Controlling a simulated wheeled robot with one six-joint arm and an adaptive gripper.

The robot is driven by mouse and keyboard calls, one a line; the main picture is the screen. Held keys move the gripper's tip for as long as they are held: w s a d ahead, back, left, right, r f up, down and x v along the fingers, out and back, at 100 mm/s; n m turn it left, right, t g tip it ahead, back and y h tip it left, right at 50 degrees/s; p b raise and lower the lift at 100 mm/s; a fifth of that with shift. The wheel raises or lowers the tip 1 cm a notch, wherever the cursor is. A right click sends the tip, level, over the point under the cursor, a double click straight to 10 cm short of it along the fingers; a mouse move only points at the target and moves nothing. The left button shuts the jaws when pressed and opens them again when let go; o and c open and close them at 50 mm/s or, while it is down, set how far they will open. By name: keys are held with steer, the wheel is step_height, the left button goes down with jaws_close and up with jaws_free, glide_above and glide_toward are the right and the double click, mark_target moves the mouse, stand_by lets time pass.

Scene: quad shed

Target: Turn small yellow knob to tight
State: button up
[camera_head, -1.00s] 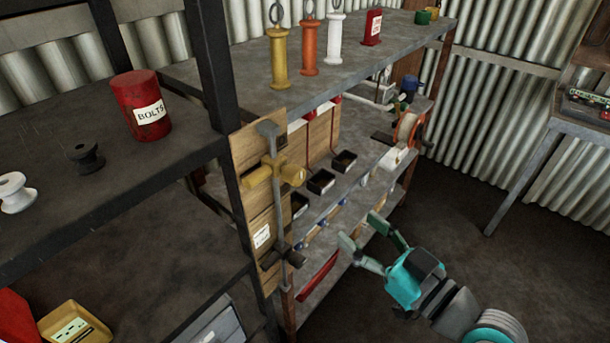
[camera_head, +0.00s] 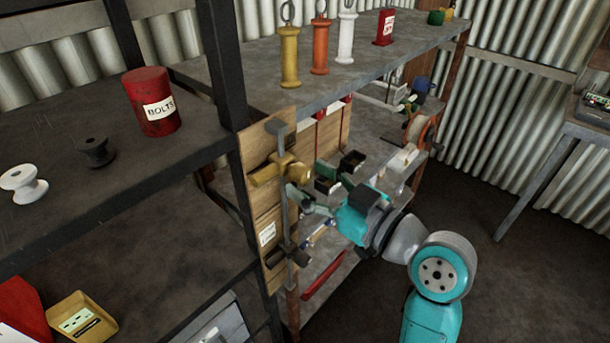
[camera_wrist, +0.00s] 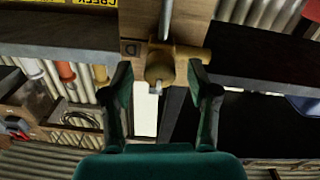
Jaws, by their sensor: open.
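The yellow knob fitting (camera_head: 268,173) sits on a grey vertical pipe (camera_head: 284,215) fixed to a wooden board (camera_head: 262,140) at the shelf's end. In the wrist view, which looks upside down, the yellow fitting (camera_wrist: 160,66) shows ahead, with a small pale stub at its lower edge. My gripper (camera_head: 306,185) is open and faces the fitting from the right. In the wrist view its two dark green fingers (camera_wrist: 158,75) stand to either side of the fitting's middle. I cannot tell whether either finger touches it. Part of the fitting's right end is hidden in the head view.
A red bolts can (camera_head: 151,101) and two spools stand on the left shelf. Coloured handled tools (camera_head: 320,46) stand on the upper right shelf. Small black bins (camera_head: 352,161) sit behind my gripper.

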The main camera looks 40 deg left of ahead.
steer(key=shift+w+a, duration=0.1)
steer(key=shift+a, duration=0.85)
jaws_close()
